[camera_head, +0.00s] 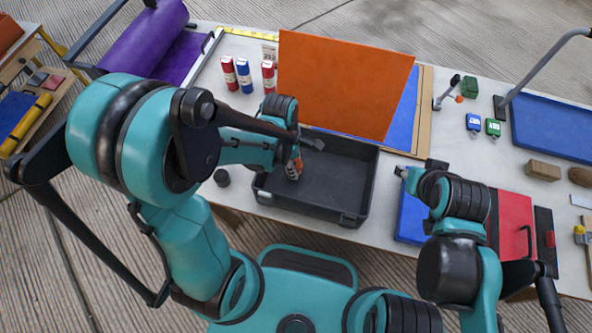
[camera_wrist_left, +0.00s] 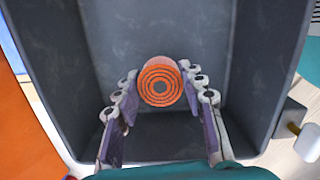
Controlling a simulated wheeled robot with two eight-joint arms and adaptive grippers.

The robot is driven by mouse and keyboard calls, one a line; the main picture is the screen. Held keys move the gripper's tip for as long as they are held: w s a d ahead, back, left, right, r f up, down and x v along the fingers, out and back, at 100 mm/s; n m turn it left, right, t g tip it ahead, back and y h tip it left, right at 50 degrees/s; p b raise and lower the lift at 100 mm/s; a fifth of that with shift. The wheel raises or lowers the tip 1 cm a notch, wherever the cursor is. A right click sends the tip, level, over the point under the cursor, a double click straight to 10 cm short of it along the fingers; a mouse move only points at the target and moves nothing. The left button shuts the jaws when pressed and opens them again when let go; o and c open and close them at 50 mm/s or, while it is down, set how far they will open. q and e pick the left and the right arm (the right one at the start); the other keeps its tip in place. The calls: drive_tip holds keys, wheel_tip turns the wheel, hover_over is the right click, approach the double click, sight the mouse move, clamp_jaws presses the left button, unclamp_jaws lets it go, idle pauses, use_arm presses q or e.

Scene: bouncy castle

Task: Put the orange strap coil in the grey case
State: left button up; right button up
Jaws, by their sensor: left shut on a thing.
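The orange strap coil (camera_wrist_left: 160,87) is a small round roll with its spiral end facing the left wrist camera. My left gripper (camera_wrist_left: 159,76) is shut on it, with a finger on either side. In the head view the coil (camera_head: 294,168) shows only in part below my left gripper (camera_head: 296,160). It is inside the outline of the open dark grey case (camera_head: 345,175), toward its left side. I cannot tell whether it touches the case floor. The case (camera_wrist_left: 210,30) looks otherwise empty. My right gripper (camera_head: 404,173) is right of the case; its fingers are not clear.
Red and blue cans (camera_head: 245,76) stand behind the case at the left. A red panel (camera_head: 512,222) and blue tray (camera_head: 555,130) lie right.

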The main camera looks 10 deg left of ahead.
use_arm(q)
wheel_tip(320, 180, down, 4)
drive_tip(key=shift+r+b, duration=0.15)
drive_tip(key=shift+b, duration=0.65)
drive_tip(key=shift+r, duration=0.1)
drive_tip(key=shift+s, duration=0.1)
drive_tip(key=o, duration=0.8)
drive_tip(key=shift+f, duration=0.2)
drive_tip(key=shift+c, duration=0.2)
drive_tip(key=o, duration=0.4)
drive_tip(key=shift+r, duration=0.1)
drive_tip(key=shift+r, duration=0.1)
